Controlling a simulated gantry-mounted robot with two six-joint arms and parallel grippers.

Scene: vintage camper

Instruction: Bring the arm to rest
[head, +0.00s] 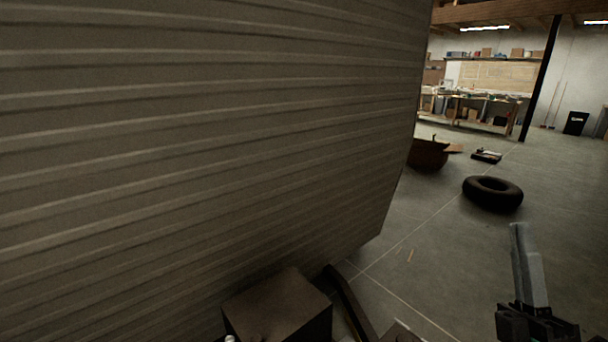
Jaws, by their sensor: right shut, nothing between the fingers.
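My right gripper (527,265) shows at the lower right of the head view. Its pale grey fingers point up and lie close together. It is shut with nothing between the fingers. It is in front of open floor and appears to touch nothing. My left gripper is not in view.
The ribbed camper wall (200,150) fills the left and middle. A dark box (278,305) is at its foot. A black tyre (493,193) and a brown tub (428,155) stand on the concrete floor (440,255). A workbench (475,100) and a dark post (540,80) are farther back.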

